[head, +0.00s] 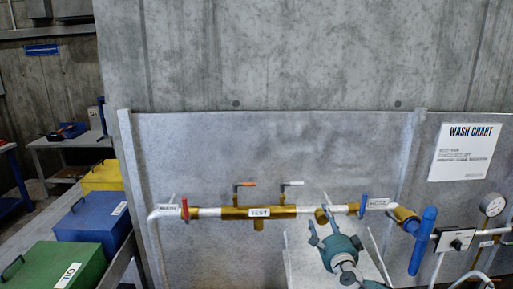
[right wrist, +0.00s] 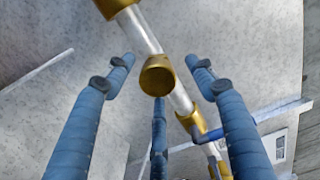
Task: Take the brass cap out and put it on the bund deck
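A round brass cap (right wrist: 157,76) sits on the pipe run and faces the right wrist camera. In the head view it appears as a brass piece (head: 320,215) on the pipe, partly behind my gripper. My right gripper (head: 329,222) is open in front of the pipe. In the right wrist view its blue-grey fingers (right wrist: 160,64) are spread on both sides of the cap, with a third finger below; I cannot tell that any touches it. My left gripper is not in view. I cannot clearly identify the bund deck.
The pipe carries a brass TEST body (head: 259,212), a red-handled valve (head: 185,209) and a blue-handled valve (head: 363,206). A large blue handle (head: 423,240) and gauge (head: 492,204) stand right. Green (head: 60,265), blue (head: 95,220) and yellow (head: 102,177) bins stand left.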

